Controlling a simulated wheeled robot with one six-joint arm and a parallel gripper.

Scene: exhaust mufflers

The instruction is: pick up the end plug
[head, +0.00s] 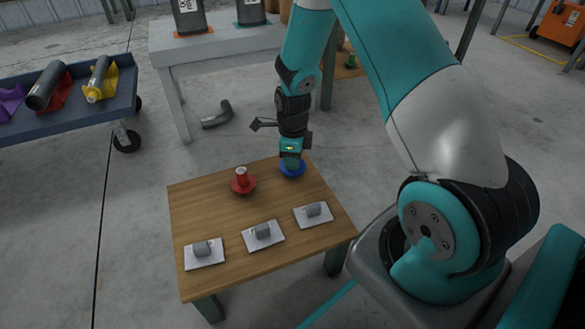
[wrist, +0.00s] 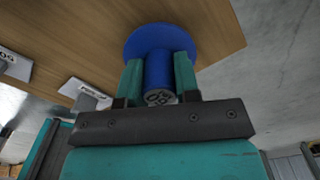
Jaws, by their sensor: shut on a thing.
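The blue end plug (wrist: 158,68) stands upright in the wrist view, a round flange with a narrower stem and a marked grey end. My gripper (wrist: 159,85) has one teal finger on each side of the stem and is shut on it. In the head view the blue plug (head: 293,170) is at the table's far right corner, with my gripper (head: 291,160) right above it. The fingers hide most of its stem there. I cannot tell whether its flange touches the wooden table (head: 215,215).
A red plug (head: 242,182) stands left of the blue one. White plates with grey parts line the near side: left (head: 204,254), middle (head: 263,235), right (head: 313,214). A blue cart (head: 60,118) stands left and a grey bench (head: 215,50) behind. A bent pipe (head: 217,115) lies on the floor.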

